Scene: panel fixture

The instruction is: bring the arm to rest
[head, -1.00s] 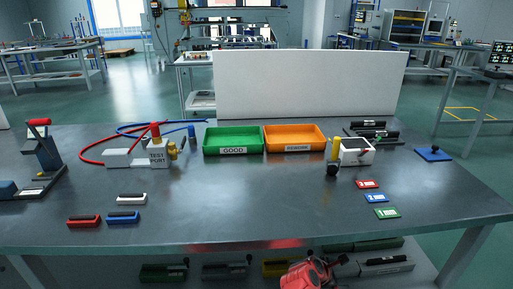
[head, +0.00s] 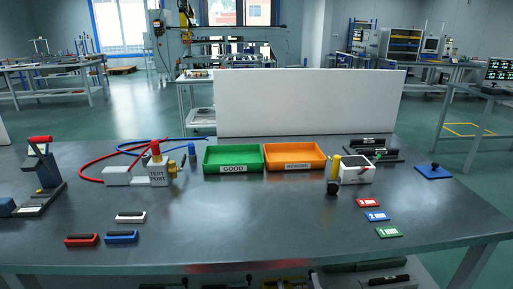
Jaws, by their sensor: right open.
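Neither of my grippers can be made out in the head view, and no arm of mine shows over the grey work table (head: 270,225). On the table are a test port block (head: 158,172) with red and blue hoses, a green GOOD tray (head: 233,158) and an orange REWORK tray (head: 294,156). Both trays look empty. A white device (head: 356,170) with a yellow post stands to their right.
A red-handled fixture (head: 44,172) stands at the left. Red (head: 82,240), blue (head: 121,237) and white (head: 130,217) blocks lie front left. Small labelled plates (head: 376,216) lie front right. A white panel (head: 310,102) rises behind. The table's front middle is clear.

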